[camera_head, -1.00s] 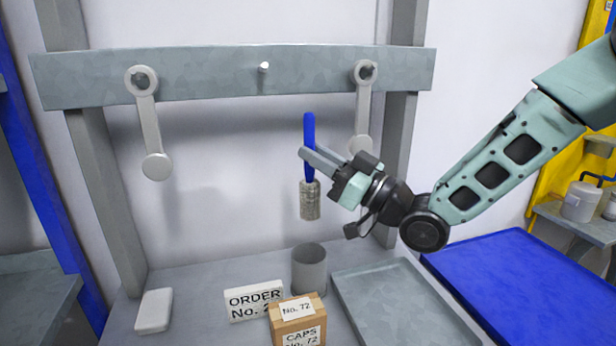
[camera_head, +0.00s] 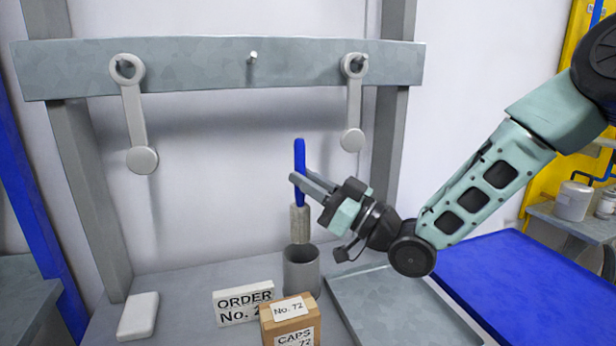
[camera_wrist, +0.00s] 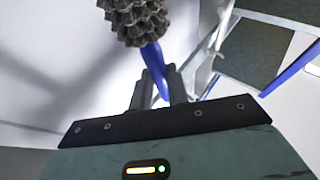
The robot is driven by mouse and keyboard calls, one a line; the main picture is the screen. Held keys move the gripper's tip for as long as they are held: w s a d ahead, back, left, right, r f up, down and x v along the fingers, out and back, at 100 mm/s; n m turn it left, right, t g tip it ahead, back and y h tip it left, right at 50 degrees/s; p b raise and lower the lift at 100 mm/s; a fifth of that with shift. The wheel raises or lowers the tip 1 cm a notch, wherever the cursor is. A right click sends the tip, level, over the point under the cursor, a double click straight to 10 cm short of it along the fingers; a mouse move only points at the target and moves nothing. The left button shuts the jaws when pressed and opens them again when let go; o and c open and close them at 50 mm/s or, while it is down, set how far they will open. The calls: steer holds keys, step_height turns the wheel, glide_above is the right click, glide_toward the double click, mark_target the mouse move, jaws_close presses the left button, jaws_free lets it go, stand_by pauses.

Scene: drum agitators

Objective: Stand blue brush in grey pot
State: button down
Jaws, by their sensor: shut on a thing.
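The blue brush (camera_head: 300,158) is upright, with its blue handle up and its grey bristle head down. My gripper (camera_head: 299,184) is shut on the blue handle. The grey pot (camera_head: 301,272) stands on the bench under the brush. The lower end of the bristles is close to the pot's rim; I cannot tell whether it is just above or slightly inside. In the wrist view the bristle head (camera_wrist: 137,18) is at the top and the blue handle (camera_wrist: 155,62) runs between my gripper's fingers (camera_wrist: 158,85).
A white order sign (camera_head: 240,303) and a cardboard caps box (camera_head: 290,322) stand in front of the pot. A grey tray (camera_head: 395,310) lies to the right, a white block (camera_head: 138,316) to the left. Two grey agitators hang from the rail (camera_head: 200,66) behind.

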mark_target(309, 223)
steer(key=shift+f+b, duration=3.6)
steer(key=shift+f, duration=0.6)
steer(key=c, duration=1.3)
jaws_free()
steer(key=b+v, duration=0.1)
steer(key=v, duration=0.6)
steer(key=shift+s+d+f, duration=0.1)
steer(key=shift+d, duration=0.1)
